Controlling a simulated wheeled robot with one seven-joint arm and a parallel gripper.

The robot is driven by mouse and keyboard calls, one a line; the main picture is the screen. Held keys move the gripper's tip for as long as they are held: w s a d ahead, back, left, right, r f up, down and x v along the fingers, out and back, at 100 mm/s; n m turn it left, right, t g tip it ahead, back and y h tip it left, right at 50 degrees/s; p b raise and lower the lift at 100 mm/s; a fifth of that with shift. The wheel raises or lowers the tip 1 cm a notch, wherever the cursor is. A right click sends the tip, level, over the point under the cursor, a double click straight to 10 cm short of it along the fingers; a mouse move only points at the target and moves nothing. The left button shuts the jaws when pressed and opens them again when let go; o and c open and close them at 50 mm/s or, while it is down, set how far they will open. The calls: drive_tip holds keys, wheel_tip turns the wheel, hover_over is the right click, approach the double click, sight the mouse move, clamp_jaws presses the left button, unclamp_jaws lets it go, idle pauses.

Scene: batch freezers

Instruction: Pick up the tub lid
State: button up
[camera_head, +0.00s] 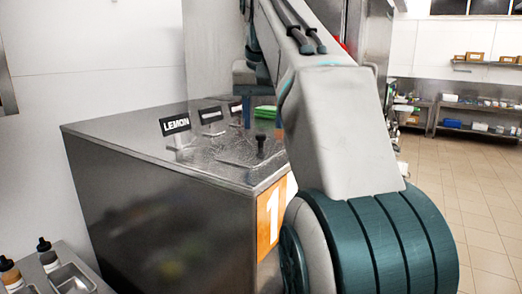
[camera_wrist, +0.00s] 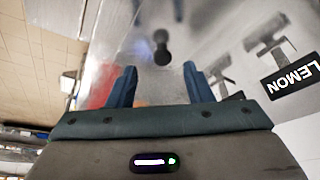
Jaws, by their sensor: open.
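The tub lid shows as a black knob (camera_head: 261,142) standing on the shiny top of the steel cabinet (camera_head: 160,200), near its right front corner. The lid's edges are hard to tell from the metal around it. In the wrist view a black knob (camera_wrist: 161,46) appears beyond the fingertips, roughly centred between them. My gripper (camera_wrist: 160,84) is open, with two blue fingers apart and nothing between them.
A LEMON sign (camera_head: 175,124) and other small dark signs stand along the cabinet top. Squeeze bottles (camera_head: 46,254) stand at lower left. Shelves (camera_head: 480,115) line the far right, with open tiled floor before them.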

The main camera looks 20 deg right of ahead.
sight(261, 135)
drive_tip(key=shift+x, duration=1.85)
drive_tip(key=shift+a, duration=0.15)
clamp_jaws()
drive_tip(key=shift+r, duration=0.1)
